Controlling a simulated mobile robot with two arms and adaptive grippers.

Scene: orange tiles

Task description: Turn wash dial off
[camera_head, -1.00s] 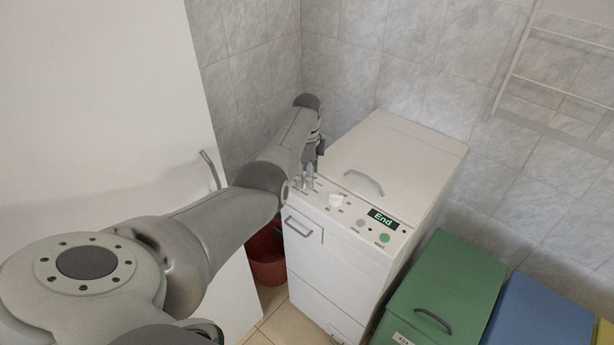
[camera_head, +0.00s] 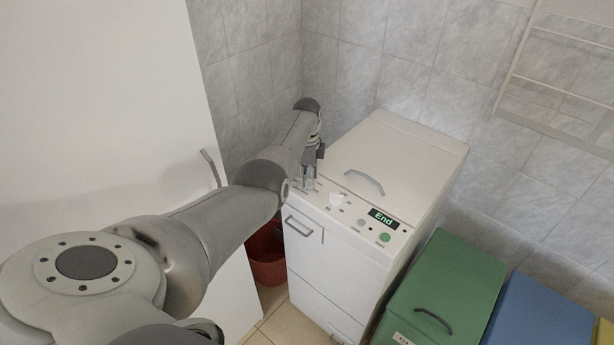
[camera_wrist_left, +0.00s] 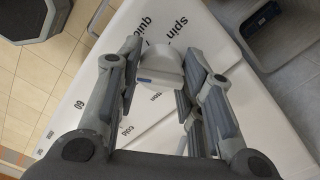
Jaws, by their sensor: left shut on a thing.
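The washing machine (camera_head: 385,150) stands against the tiled wall, with its control panel (camera_head: 350,215) along the front top edge. My left gripper (camera_head: 304,182) is over the left end of this panel, pointing down, and hides what is under it in the head view. In the left wrist view, a pale dial (camera_wrist_left: 160,64) sits between the fingers of the left gripper (camera_wrist_left: 158,82), which is shut on it. A small blue mark shows on the dial's near side. The words "quick", "spin", "cold" and "60" are printed around it. My right gripper is out of view.
A white knob (camera_head: 337,199), a display reading "End" (camera_head: 383,218) and a green button (camera_head: 384,238) are right of my gripper. A red bucket (camera_head: 266,258) is left of the machine. Green (camera_head: 450,290) and blue (camera_head: 540,315) bins stand at the right.

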